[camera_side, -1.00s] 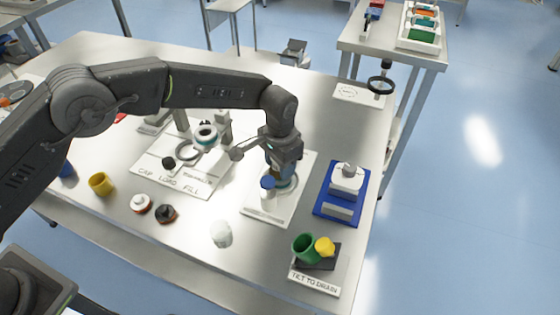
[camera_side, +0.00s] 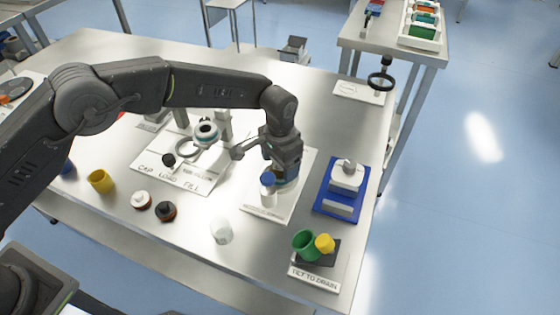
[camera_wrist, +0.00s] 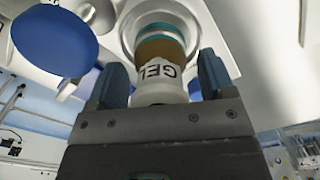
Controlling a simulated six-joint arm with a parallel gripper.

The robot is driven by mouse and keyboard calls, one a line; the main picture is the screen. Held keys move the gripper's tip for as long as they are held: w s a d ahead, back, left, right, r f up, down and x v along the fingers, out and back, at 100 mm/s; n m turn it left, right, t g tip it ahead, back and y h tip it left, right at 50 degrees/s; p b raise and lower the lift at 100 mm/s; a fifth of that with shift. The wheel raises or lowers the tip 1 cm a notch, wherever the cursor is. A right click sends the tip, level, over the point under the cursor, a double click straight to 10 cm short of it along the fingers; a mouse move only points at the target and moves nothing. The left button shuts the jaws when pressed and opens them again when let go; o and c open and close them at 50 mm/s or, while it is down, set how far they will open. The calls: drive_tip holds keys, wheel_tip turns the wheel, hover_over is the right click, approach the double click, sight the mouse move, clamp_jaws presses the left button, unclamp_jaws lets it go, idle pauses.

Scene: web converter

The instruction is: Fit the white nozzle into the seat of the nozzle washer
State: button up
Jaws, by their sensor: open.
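In the wrist view, a white piece marked GEL (camera_wrist: 160,88), with brown and teal bands, stands between the fingers of my gripper (camera_wrist: 165,80). Its far end meets a round metal seat (camera_wrist: 128,30). I cannot tell whether it is the white nozzle or how deep it sits. My gripper is open, with a blue-padded finger on each side. In the side view, my gripper (camera_side: 284,172) is low over a white plate (camera_side: 256,205), and hides most of the piece. A blue-topped post (camera_side: 267,180) stands beside it; its blue disc (camera_wrist: 55,40) shows in the wrist view.
A blue-based fixture (camera_side: 341,190) stands to the right. A tilt-to-drain stand (camera_side: 313,272) with green and yellow cups is at front right. A cap-load-fill station (camera_side: 180,178) stands left.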

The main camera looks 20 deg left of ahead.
wheel_tip(320, 180, up, 14)
idle(0.6)
idle(0.4)
drive_tip(key=s+a+r+n+t, duration=0.1)
drive_tip(key=s+a+r+n, duration=0.1)
drive_tip(key=s+a+r, duration=0.45)
drive_tip(key=s+a+r+n+t, duration=0.15)
drive_tip(key=s+a+r, duration=0.25)
drive_tip(key=a+r, duration=0.55)
drive_tip(key=s+a+f+n+t, duration=0.1)
drive_tip(key=s+a+f, duration=0.1)
drive_tip(key=s+a, duration=0.3)
drive_tip(key=s+a+f+n+t, duration=0.1)
drive_tip(key=s+a, duration=0.4)
drive_tip(key=s, duration=0.9)
drive_tip(key=shift+f+t, duration=0.55)
drive_tip(key=shift+f, duration=0.4)
drive_tip(key=shift+n, duration=0.25)
